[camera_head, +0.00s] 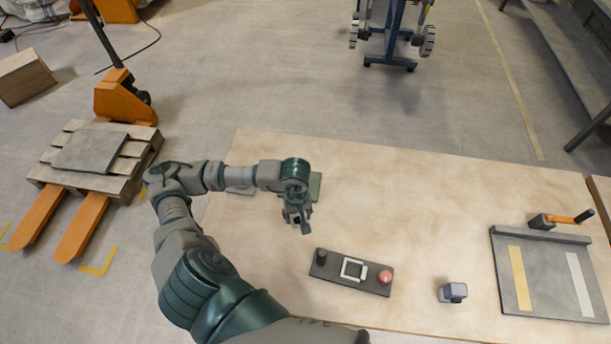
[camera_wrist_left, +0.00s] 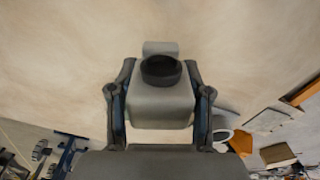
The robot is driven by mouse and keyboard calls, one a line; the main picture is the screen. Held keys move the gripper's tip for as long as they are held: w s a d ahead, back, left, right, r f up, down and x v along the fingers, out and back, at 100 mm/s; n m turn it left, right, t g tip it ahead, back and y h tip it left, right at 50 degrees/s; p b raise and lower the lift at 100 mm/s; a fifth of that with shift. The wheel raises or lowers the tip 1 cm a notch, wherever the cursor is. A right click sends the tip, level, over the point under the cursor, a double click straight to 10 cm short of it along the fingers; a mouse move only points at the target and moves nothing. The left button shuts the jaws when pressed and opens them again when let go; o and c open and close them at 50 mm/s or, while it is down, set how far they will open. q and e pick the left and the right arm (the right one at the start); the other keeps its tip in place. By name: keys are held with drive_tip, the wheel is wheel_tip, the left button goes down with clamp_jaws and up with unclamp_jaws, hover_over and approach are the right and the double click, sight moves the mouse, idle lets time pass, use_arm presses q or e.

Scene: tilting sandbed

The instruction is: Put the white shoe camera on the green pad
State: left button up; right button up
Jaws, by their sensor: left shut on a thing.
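My left gripper (camera_head: 299,219) is over the left part of the sand-coloured table, pointing down. In the left wrist view, the left gripper (camera_wrist_left: 160,108) is shut on the white shoe camera (camera_wrist_left: 158,105), a boxy body with a dark round lens and a small block on top; it looks grey in the shade. In the head view I cannot make this camera out at the fingers. The green pad (camera_head: 315,184) lies just behind the gripper, partly hidden by my wrist. My right gripper is in neither view.
A grey pad (camera_head: 240,189) lies partly under my forearm. A dark control box (camera_head: 335,278) with a red button (camera_head: 384,277) and a small grey camera (camera_head: 453,292) are nearer the front. A grey board (camera_head: 541,279) with strips lies at right. The table's middle is clear.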

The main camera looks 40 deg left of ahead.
use_arm(q)
drive_tip(key=shift+w+a, duration=0.55)
drive_tip(key=shift+a, duration=0.15)
drive_tip(key=w+a, duration=0.2)
drive_tip(key=w, duration=0.2)
drive_tip(key=w+a+f+p, duration=0.1)
drive_tip(key=w+a, duration=0.2)
drive_tip(key=w, duration=0.1)
drive_tip(key=w+a, duration=0.3)
drive_tip(key=w, duration=0.1)
drive_tip(key=shift+w+a+f, duration=0.15)
drive_tip(key=shift+a, duration=0.05)
drive_tip(key=f, duration=0.1)
drive_tip(key=f+p, duration=0.1)
drive_tip(key=f, duration=0.1)
drive_tip(key=shift+a+f, duration=0.3)
drive_tip(key=shift+a, duration=0.05)
drive_tip(key=shift+a+f, duration=0.1)
drive_tip(key=o, duration=1)
drive_tip(key=shift+o, duration=1.3)
drive_tip(key=shift+d, duration=0.3)
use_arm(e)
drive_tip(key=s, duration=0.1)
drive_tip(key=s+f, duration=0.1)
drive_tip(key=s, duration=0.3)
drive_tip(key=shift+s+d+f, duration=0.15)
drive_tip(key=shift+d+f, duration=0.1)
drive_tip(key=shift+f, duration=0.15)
